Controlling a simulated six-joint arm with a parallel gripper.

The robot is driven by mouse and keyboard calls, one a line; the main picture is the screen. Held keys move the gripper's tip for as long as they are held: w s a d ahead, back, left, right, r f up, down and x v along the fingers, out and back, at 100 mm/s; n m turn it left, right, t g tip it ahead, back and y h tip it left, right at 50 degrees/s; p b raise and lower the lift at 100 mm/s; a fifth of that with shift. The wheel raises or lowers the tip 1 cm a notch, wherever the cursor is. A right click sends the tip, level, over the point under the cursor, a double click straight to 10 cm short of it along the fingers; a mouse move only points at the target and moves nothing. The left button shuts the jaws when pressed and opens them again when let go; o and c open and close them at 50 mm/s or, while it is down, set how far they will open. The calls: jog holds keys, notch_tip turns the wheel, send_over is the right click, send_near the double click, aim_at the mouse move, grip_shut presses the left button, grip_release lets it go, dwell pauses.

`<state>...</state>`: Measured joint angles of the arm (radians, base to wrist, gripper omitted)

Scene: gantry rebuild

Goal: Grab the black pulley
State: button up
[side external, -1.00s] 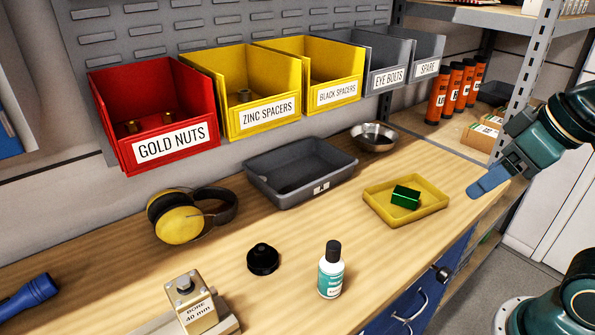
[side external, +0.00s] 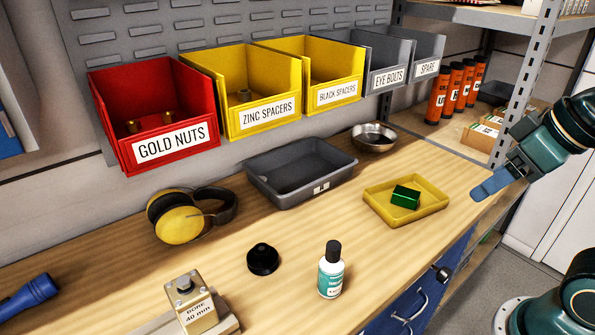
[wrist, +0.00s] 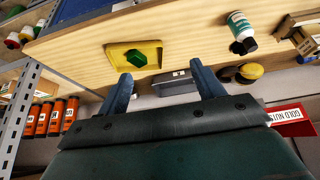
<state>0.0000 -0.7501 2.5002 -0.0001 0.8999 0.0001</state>
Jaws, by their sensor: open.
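The black pulley (side external: 263,260) sits on the wooden workbench (side external: 375,243), left of a white and teal bottle (side external: 331,270). It is a round, stepped black piece and nothing touches it.
A yellow tray (side external: 375,213) with a green block (side external: 405,197) lies nearest my gripper. A grey tray (side external: 270,191), metal bowl (side external: 373,139), yellow earmuffs (side external: 180,222) and a bore block (side external: 193,309) stand around the pulley. Labelled bins line the back.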

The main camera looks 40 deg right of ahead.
jog(key=shift+o, duration=1.3)
jog(key=w+a+r+n+g, duration=0.2)
jog(key=w+a+n, duration=0.3)
jog(key=w, duration=0.3)
jog(key=w+a+r+n+g, duration=0.1)
jog(key=w+a+r+n, duration=0.1)
jog(key=w+a+n, duration=0.45)
jog(key=w+a+f+n+g, duration=0.1)
jog(key=w+a+f+n, duration=0.2)
jog(key=a, duration=0.4)
jog(key=w+a+f+n+g, duration=0.1)
jog(key=w+a+f+n, duration=0.3)
jog(key=w+a+f, duration=0.2)
jog(key=shift+w+a+g, duration=0.3)
jog(key=shift+w+a, duration=0.45)
jog(key=shift+a, duration=0.2)
